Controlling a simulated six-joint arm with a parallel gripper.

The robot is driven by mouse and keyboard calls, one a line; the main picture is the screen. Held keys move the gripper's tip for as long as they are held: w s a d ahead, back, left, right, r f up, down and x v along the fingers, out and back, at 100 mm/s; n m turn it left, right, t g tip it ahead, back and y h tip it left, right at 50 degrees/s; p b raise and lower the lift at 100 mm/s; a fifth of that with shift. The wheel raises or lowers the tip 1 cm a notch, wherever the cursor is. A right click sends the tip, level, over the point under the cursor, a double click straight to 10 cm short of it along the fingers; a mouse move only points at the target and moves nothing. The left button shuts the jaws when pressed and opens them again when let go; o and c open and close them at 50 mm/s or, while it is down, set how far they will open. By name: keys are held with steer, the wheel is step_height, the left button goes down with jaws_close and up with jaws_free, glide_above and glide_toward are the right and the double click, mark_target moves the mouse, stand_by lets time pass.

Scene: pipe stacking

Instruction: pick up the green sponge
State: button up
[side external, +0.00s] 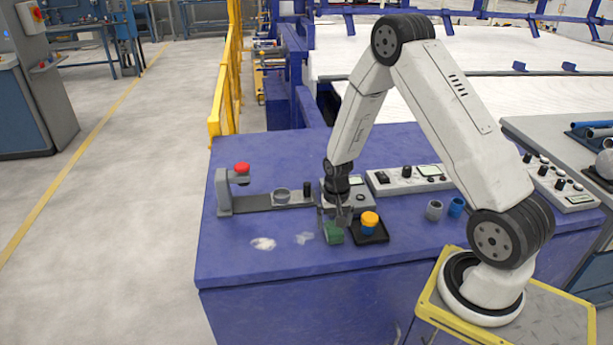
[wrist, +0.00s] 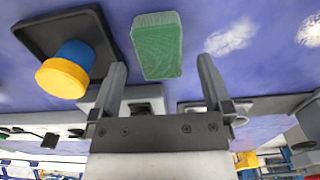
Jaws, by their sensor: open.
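The green sponge (side external: 333,234) lies on the blue table top, just left of a small black tray. In the wrist view the sponge (wrist: 157,45) shows whole, with its near end about level with my fingertips and between their lines. My gripper (side external: 339,218) points down above and close to the sponge. In the wrist view my gripper (wrist: 162,66) is open, with a wide empty gap between its two fingers. I cannot tell the exact height of the fingertips over the sponge.
The black tray (side external: 382,238) beside the sponge holds a blue piece with a yellow-orange top (side external: 370,219). Behind are a fixture with a red knob (side external: 242,168) and control boxes (side external: 410,180). A grey pipe piece (side external: 434,210) and a blue one (side external: 456,207) stand to the right.

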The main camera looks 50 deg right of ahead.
mark_target(334, 227)
steer(key=shift+f, duration=1.6)
steer(key=c, duration=1.2)
steer(key=shift+r, duration=0.15)
steer(key=shift+c, duration=0.2)
steer(key=shift+r, duration=0.7)
steer(key=s+a+r, duration=0.4)
steer(key=s+r, duration=0.7)
steer(key=s, duration=0.2)
steer(key=shift+a+r, duration=0.15)
steer(key=shift+r, duration=0.05)
steer(key=shift+s, duration=0.15)
